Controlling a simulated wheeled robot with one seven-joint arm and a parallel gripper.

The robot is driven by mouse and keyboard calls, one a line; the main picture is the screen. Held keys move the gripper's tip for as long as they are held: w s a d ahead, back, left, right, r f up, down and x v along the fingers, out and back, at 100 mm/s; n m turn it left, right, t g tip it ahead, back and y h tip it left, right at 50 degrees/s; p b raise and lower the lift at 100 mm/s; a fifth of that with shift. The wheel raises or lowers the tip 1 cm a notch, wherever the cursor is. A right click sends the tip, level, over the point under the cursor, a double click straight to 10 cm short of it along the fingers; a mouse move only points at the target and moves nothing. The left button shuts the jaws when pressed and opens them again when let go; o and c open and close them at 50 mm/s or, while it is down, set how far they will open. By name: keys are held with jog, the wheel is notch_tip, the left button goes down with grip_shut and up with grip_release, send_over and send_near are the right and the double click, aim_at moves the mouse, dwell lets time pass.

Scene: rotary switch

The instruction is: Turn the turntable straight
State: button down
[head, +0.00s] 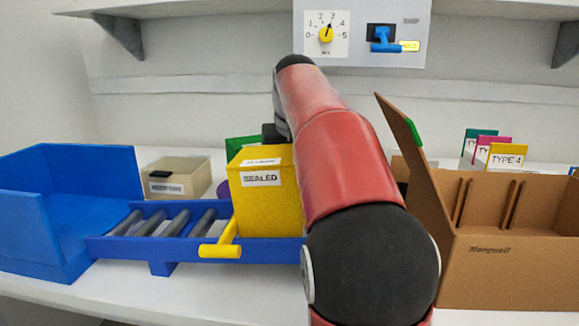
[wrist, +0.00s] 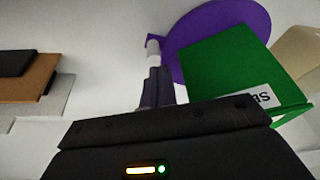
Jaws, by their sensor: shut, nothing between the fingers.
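The turntable is a purple disc (wrist: 190,50) in the wrist view, with a purple arm reaching left to a white peg (wrist: 153,50). Only a sliver of the disc (head: 222,188) shows in the head view, behind the yellow box. A green box (wrist: 225,75) with a partly visible label sits on the disc, turned at an angle in the wrist view; its top edge shows in the head view (head: 240,144). My gripper (wrist: 155,75) is shut and empty, its fingertips close by the white peg. I cannot tell whether they touch.
A yellow box (head: 265,205) marked SEALED stands on the blue roller conveyor (head: 160,245). A blue bin (head: 85,200) and a beige box (head: 175,180) are at left. An open cardboard box (head: 510,260) is at right. A panel with a yellow dial (head: 326,34) hangs above.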

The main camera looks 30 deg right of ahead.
jog(key=shift+s+a+m, duration=0.35)
jog(key=shift+a+m, duration=0.05)
jog(key=shift+m, duration=0.3)
jog(key=shift+s+a, duration=0.3)
jog(key=shift+a, duration=0.1)
dwell(0.4)
